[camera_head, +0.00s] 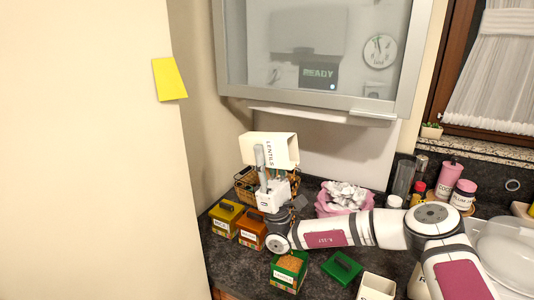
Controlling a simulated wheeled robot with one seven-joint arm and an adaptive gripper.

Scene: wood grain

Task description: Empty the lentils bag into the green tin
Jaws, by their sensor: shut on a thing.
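The lentils bag (282,151) is a cream, boxy packet with its name printed on one face. It is held up above the counter and lies over on its side, with its lettering running downward. My gripper (263,160) is shut on it, with one grey finger showing in front of the bag. The green tin (286,283) stands on the counter at the front, well below the bag and a little to its right. It is open, with an orange-tan fill showing inside and a white label on its front. A green lid (343,268) lies to its right.
A yellow tin (226,218) and an orange tin (251,231) stand left of the green tin. A wire basket (245,185) is behind my gripper. A pink bowl of white crumpled pieces (345,200) stands behind my arm. A cream container (377,287) is at front right.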

